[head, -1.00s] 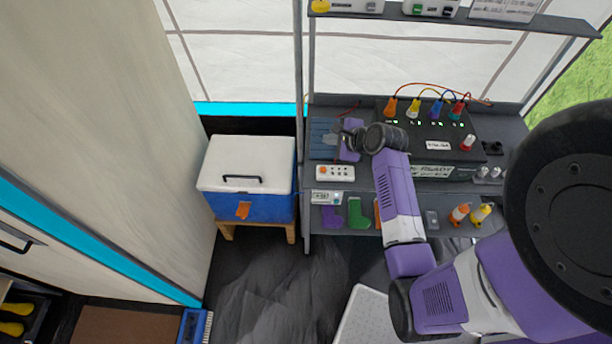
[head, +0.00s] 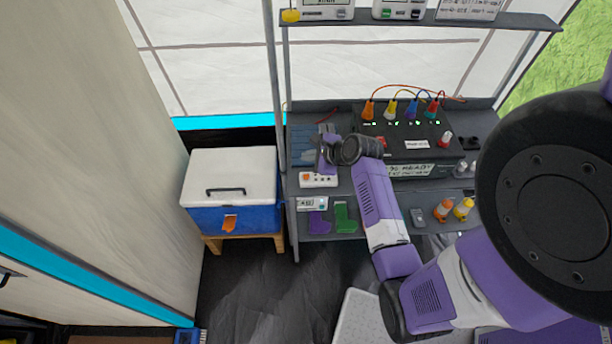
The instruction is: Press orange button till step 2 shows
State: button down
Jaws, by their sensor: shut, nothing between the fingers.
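A small white box (head: 322,181) stands at the front left of the grey bench, with an orange button (head: 306,176) on its left part. My gripper (head: 328,168), purple and dark, is just behind and above this box, to the right of the orange button. Its fingers look shut and hold nothing visible. I cannot tell whether the fingertips touch the box. A black unit (head: 397,145) on the bench carries a front display (head: 410,170); its small text seems to include "READY", and I cannot read a step number.
Orange, yellow, blue and red plugs with cables rise from the black unit's back edge. A blue slatted item (head: 303,147) lies left of my gripper. A lower shelf holds green and purple pieces and bottles (head: 462,208). A white-lidded blue cooler (head: 232,215) stands left of the bench.

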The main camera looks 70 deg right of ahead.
jog(key=b, duration=0.5)
send_over(308, 178)
notch_tip(308, 178, down, 4)
jog(key=shift+d+f, duration=0.1)
jog(key=shift+f, duration=0.1)
jog(key=shift+f+b, duration=0.4)
jog(key=shift+f, duration=0.75)
jog(key=shift+f, duration=0.15)
dwell(0.5)
jog(key=shift+f, duration=0.25)
jog(key=shift+f, duration=0.5)
dwell(0.9)
jog(key=shift+r, duration=0.15)
jog(key=shift+r+p, duration=0.75)
jog(key=shift+p, duration=0.3)
